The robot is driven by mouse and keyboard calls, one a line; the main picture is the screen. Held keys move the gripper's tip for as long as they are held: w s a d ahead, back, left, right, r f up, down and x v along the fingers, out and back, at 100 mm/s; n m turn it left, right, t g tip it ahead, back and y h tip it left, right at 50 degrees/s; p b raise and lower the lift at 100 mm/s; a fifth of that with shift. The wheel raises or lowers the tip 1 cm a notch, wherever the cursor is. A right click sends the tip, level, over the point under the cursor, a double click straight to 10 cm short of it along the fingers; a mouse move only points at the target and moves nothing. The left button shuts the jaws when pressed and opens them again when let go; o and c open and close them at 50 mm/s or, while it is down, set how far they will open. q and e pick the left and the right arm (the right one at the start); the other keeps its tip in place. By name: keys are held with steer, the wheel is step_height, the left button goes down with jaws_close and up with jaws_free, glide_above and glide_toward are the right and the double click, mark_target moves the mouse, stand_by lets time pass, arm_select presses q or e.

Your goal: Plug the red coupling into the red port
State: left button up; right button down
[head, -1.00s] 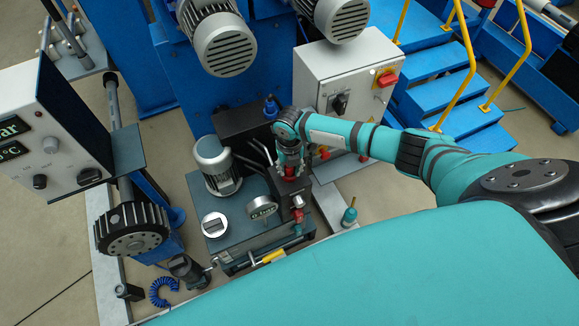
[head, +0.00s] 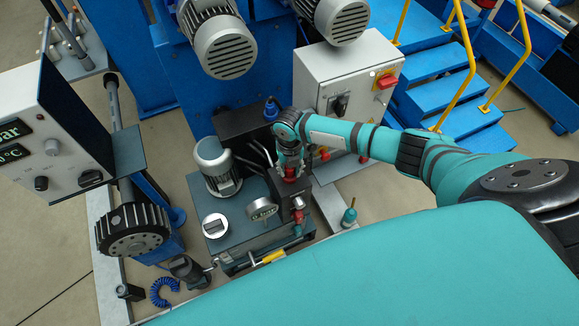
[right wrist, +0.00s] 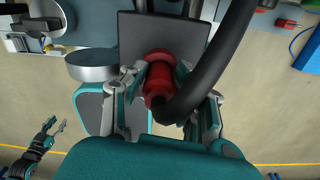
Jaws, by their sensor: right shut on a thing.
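The red coupling (right wrist: 158,82) is between the two fingers of my right gripper (right wrist: 160,92) in the right wrist view. A thick black hose runs from its near end. Its far end is up against a dark block (right wrist: 188,32), where a red ring shows; I cannot tell whether it is seated in the red port. My left gripper (right wrist: 54,124) shows small in the right wrist view, fingers apart and empty.
The hydraulic unit (head: 240,236) carries a motor (head: 216,165) and a gauge (head: 262,208) close to my right gripper. A grey control cabinet (head: 335,72) stands behind, blue steps (head: 430,85) to the right. A display panel (head: 50,135) is at left.

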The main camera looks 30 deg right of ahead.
steer(key=shift+r+p, duration=1.85)
steer(key=shift+r, duration=0.2)
steer(key=shift+w+a+r+m, duration=0.15)
steer(key=shift+r+m, duration=0.25)
steer(key=s+a+r+m, duration=0.1)
steer(key=a+r+m, duration=0.2)
steer(key=r+m, duration=0.5)
steer(key=s+a+r+m, duration=0.1)
steer(key=a+r+m, duration=0.1)
steer(key=r+m, duration=0.7)
steer(key=s+r+m, duration=1)
steer(key=r+m, duration=0.1)
steer(key=m, duration=0.4)
steer(key=shift+d+r+m, duration=0.15)
steer(key=shift+r+m, duration=0.15)
steer(key=shift+r, duration=0.05)
